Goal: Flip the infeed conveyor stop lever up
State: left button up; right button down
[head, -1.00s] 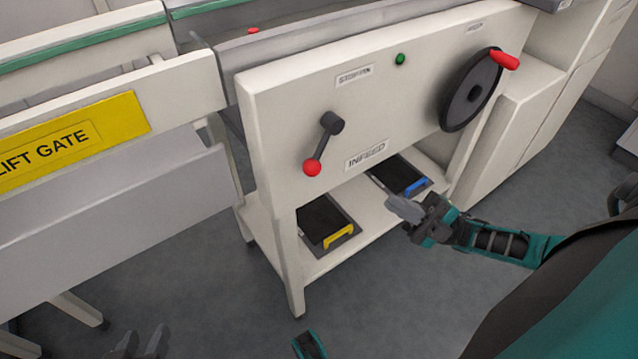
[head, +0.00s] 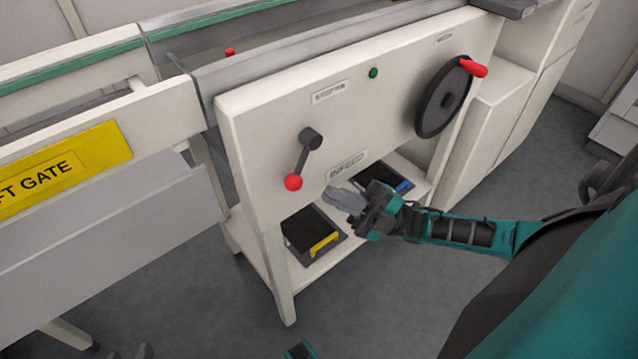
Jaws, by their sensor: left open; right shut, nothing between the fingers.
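The infeed stop lever (head: 303,161) is on the front of the cream panel (head: 255,150). It has a dark pivot and arm, and its red knob (head: 293,183) hangs down and slightly left. My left gripper (head: 118,352) shows only as fingertips at the bottom edge, open and far from the lever.
A black handwheel (head: 444,97) with a red handle and a green button (head: 373,73) are on the panel's right part. A low shelf holds a yellow-handled tray (head: 318,248) and a blue-handled one (head: 404,186). A yellow lift gate sign (head: 60,170) is at left.

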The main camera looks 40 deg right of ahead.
aim_at(300, 159)
pick_arm(q)
jog(key=shift+s+a+f, duration=0.1)
jog(key=shift+s+f, duration=0.1)
jog(key=shift+f, duration=0.05)
pick_arm(e)
jog(key=shift+x, duration=2.05)
pick_arm(q)
jog(key=shift+r, duration=0.2)
pick_arm(e)
jog(key=shift+a+t, duration=0.1)
jog(key=shift+t, duration=0.2)
